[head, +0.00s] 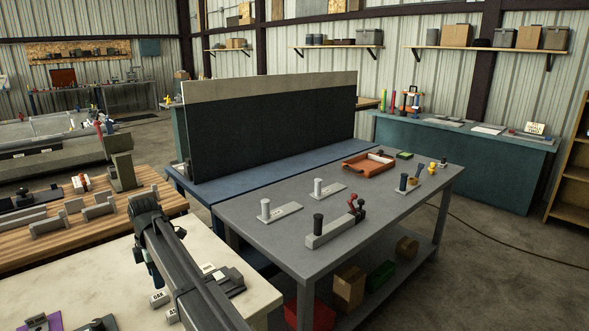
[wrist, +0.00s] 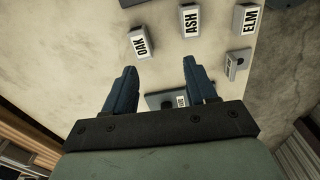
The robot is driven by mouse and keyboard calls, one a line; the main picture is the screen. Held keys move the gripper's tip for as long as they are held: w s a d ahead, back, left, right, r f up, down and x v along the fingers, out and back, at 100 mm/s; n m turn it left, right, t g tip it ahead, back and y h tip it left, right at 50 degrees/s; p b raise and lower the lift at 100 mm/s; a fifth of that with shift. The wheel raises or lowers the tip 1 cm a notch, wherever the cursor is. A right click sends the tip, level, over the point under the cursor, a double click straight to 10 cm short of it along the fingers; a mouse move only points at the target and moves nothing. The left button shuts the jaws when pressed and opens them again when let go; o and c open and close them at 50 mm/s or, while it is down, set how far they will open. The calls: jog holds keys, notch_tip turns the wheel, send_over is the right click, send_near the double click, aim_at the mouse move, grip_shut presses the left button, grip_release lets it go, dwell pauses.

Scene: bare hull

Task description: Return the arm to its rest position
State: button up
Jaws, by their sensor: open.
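My gripper (wrist: 159,68) shows in the wrist view with two dark blue fingers spread apart and nothing between them. It is above a pale worktop (wrist: 90,75), which is also at the lower left of the head view (head: 90,270). In the head view my dark arm crosses the lower middle and hides part of that worktop. There my gripper (head: 153,275) hangs at the arm's left side, partly hidden, above the worktop near the label blocks. No object is held.
Blocks labelled OAK (wrist: 142,42), ASH (wrist: 190,20) and ELM (wrist: 245,19) stand on the pale worktop, beyond the fingertips. A dark plate (wrist: 165,100) lies below the fingers. A grey table (head: 350,215) with fixtures is to the right, a slatted wooden bench (head: 60,245) to the left.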

jog(key=s+d+f+m+g+y, duration=0.15)
jog(key=s+d+f, duration=0.25)
jog(key=s+d, duration=0.4)
jog(key=s+d+f+m+y, duration=0.1)
jog(key=s+d+f+m, duration=0.2)
jog(key=s+d+f, duration=0.35)
jog(key=s+d+f+m+g+h, duration=0.15)
jog(key=d+f+m, duration=0.45)
jog(key=d+f, duration=0.8)
jog(key=s+d+f+m+g+h, duration=0.1)
jog(key=s+d+f+m, duration=0.35)
jog(key=d+f, duration=0.95)
jog(key=s+d+f+m+g, duration=0.1)
jog(key=s+d+f+m, duration=0.4)
jog(key=s+d, duration=0.4)
jog(key=s+d+f+m+g, duration=0.1)
jog(key=s+d+f+m, duration=0.5)
jog(key=s, duration=0.4)
jog(key=d+f, duration=0.1)
jog(key=d, duration=0.1)
jog(key=shift+d+f+g, duration=0.25)
jog(key=shift+d+g, duration=0.05)
jog(key=shift+d, duration=0.1)
